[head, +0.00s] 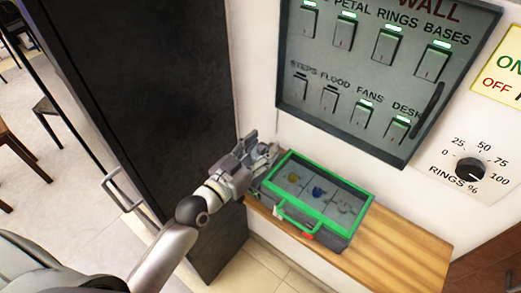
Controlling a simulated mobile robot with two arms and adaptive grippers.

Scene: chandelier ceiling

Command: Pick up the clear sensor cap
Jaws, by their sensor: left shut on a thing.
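My left gripper (268,155) is at the back left corner of a grey case with a green-framed lid (357,215). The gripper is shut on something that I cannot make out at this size. I cannot tell whether its fingers touch the case. I cannot pick out the clear sensor cap for certain in the head view. Small items, one yellowish and one blue, show inside the case. My right gripper is not in view.
The case stands on a wooden shelf (405,250) with bare room to its right. A wall panel of switches (385,75) and a black dial (470,168) are above. A dark door (150,110) with a metal handle (120,190) stands at the left.

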